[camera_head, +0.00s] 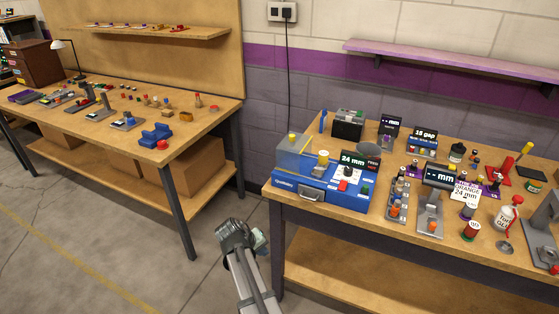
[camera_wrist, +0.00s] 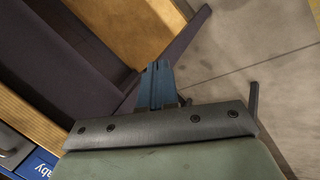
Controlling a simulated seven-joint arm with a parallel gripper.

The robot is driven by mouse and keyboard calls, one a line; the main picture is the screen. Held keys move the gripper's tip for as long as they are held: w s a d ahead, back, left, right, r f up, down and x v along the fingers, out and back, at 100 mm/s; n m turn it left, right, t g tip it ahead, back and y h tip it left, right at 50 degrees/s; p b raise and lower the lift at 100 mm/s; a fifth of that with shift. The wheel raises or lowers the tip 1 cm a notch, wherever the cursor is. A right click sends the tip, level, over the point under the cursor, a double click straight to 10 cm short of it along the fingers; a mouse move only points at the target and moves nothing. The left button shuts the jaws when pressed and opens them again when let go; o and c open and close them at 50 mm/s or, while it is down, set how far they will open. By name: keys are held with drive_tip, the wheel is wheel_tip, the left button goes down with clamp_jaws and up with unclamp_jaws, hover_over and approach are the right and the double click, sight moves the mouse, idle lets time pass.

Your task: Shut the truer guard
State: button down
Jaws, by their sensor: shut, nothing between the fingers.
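The truer appears to be the blue machine (camera_head: 318,190) at the left end of the right bench, with a 24 mm display (camera_head: 360,160) and a drawer handle on its front. A clear guard (camera_head: 293,158) with a yellow knob stands over its left part; the yellow-topped piece (camera_head: 323,157) shows just right of it. I cannot tell how far the guard is open. My gripper (camera_head: 259,240) is in front of the bench's left end, over the floor, away from the guard. In the wrist view my gripper (camera_wrist: 158,68) has its blue fingers together, empty. A blue lettered corner of the machine (camera_wrist: 38,165) shows there.
The right bench (camera_head: 400,245) holds a second display, trays of small parts, bottles and cans right of the machine. A dark box (camera_head: 348,124) stands behind it. The left bench (camera_head: 190,118) is across a floor gap. A purple shelf (camera_head: 450,59) hangs above.

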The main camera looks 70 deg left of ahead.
sight(294, 149)
drive_tip(key=s+a+r+n+t+y, duration=0.1)
drive_tip(key=s+a+r+t+y, duration=0.2)
drive_tip(key=a+r, duration=0.85)
drive_tip(key=w+a+r+t, duration=0.2)
drive_tip(key=a+r+t, duration=0.2)
drive_tip(key=r, duration=0.5)
drive_tip(key=w+a+r+t, duration=0.2)
drive_tip(key=a+r+t, duration=0.25)
drive_tip(key=r, duration=0.45)
drive_tip(key=w, duration=1.2)
drive_tip(key=shift+w+f+h, duration=0.25)
drive_tip(key=shift+w+h, duration=0.05)
